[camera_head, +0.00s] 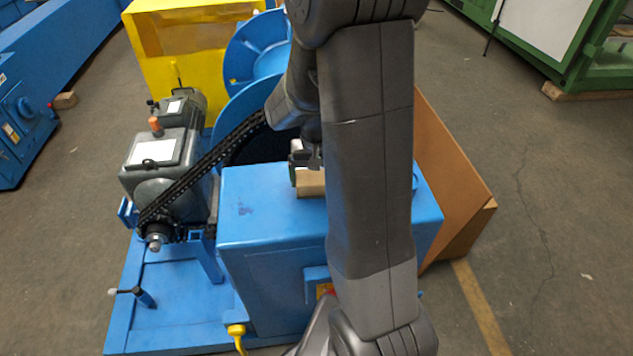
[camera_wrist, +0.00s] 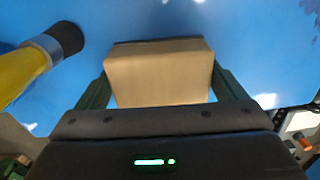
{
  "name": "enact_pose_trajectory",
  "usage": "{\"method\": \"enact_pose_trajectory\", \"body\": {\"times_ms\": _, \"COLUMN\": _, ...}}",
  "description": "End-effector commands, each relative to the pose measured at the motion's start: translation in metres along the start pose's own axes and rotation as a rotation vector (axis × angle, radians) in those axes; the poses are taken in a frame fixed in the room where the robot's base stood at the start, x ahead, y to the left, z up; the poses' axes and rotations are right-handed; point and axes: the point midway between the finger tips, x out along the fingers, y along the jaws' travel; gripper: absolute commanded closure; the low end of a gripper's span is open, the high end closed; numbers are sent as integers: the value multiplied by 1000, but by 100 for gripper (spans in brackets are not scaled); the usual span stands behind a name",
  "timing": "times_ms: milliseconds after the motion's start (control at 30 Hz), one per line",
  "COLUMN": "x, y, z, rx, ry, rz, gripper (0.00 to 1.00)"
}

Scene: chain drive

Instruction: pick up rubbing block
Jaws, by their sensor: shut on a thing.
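The rubbing block is a tan, box-shaped piece (camera_wrist: 160,75); in the wrist view it sits between the two dark green fingers of my gripper (camera_wrist: 160,90). The fingers touch its left and right sides, so my gripper is shut on it. In the head view the block (camera_head: 311,184) shows at the top of the blue housing (camera_head: 265,215), below my gripper (camera_head: 305,165). My arm hides its right part. I cannot tell whether the block rests on the blue surface or is just above it.
A black chain (camera_head: 205,165) runs from the grey motor (camera_head: 160,160) up to the blue wheel, left of the housing. A yellow and black cylinder (camera_wrist: 45,60) is near the left finger in the wrist view. A brown panel (camera_head: 445,185) leans at the right.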

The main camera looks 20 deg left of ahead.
Motion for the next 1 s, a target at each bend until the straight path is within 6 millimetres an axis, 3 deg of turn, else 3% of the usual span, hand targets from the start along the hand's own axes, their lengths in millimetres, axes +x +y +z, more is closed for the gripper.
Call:
{"method": "enact_pose_trajectory", "body": {"times_ms": 267, "x": -15, "y": 0, "z": -1, "rx": 0, "ry": 5, "rz": -2, "gripper": 35}}
{"method": "enact_pose_trajectory", "body": {"times_ms": 500, "x": -64, "y": 0, "z": -1, "rx": 0, "ry": 7, "rz": -2, "gripper": 35}}
{"method": "enact_pose_trajectory", "body": {"times_ms": 700, "x": -93, "y": 0, "z": -1, "rx": 0, "ry": 3, "rz": -1, "gripper": 35}}
{"method": "enact_pose_trajectory", "body": {"times_ms": 1000, "x": -101, "y": 0, "z": 0, "rx": 0, "ry": 0, "rz": 0, "gripper": 35}}
